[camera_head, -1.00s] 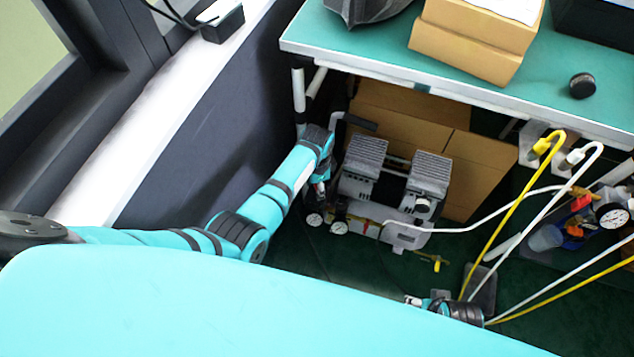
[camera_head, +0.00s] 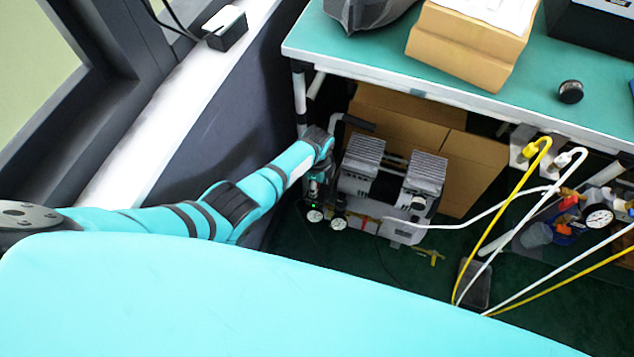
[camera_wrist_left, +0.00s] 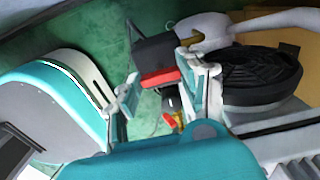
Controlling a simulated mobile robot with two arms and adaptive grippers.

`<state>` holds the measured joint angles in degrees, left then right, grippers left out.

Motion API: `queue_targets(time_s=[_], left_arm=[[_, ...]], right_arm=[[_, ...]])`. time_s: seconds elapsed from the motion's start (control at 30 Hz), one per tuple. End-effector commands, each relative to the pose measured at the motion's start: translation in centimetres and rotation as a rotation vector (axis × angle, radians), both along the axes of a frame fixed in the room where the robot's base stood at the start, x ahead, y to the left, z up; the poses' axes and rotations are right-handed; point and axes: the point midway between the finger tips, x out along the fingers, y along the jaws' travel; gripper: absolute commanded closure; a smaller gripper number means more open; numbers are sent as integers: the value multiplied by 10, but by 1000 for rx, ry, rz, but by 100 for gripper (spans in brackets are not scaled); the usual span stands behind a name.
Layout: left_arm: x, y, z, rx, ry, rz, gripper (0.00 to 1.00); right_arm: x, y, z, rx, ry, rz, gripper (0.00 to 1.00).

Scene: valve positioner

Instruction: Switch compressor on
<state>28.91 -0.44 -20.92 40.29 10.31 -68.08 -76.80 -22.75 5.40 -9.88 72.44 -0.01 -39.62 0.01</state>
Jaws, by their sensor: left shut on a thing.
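The compressor (camera_head: 388,190), grey with two ribbed cylinder heads, stands on the dark green floor under the bench. My left gripper (camera_head: 317,192) reaches down at its left end, above two small round gauges (camera_head: 326,219). In the left wrist view, a black switch box with a red part (camera_wrist_left: 158,76) lies between the fingertips of my left gripper (camera_wrist_left: 160,72). The gripper is shut on this red-and-black switch, with a finger at each side. The exact contact is small and partly hidden. The switch's on or off position cannot be told. My right gripper is not in view.
The bench (camera_head: 480,100) with a green top overhangs the compressor. Cardboard boxes (camera_head: 470,165) stand behind it. A white hose (camera_head: 470,222) leaves its right end, and yellow and white hoses (camera_head: 515,190) hang at the right. A dark wall and window sill are on the left.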

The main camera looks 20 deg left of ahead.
Motion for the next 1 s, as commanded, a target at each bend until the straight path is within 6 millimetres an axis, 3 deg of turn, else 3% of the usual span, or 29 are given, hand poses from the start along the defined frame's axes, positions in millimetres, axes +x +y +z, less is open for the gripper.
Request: queue_targets(time_s=[0.53,0.57,0.7,1.0], left_arm=[[2,0,1,-1,-6,-22,91],[2,0,1,-1,-6,-22,55],[2,0,1,-1,-5,-21,37],[1,0,1,-1,-2,-21,35]], right_arm=[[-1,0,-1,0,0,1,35],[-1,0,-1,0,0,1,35],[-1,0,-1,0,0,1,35],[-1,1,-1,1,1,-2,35]])
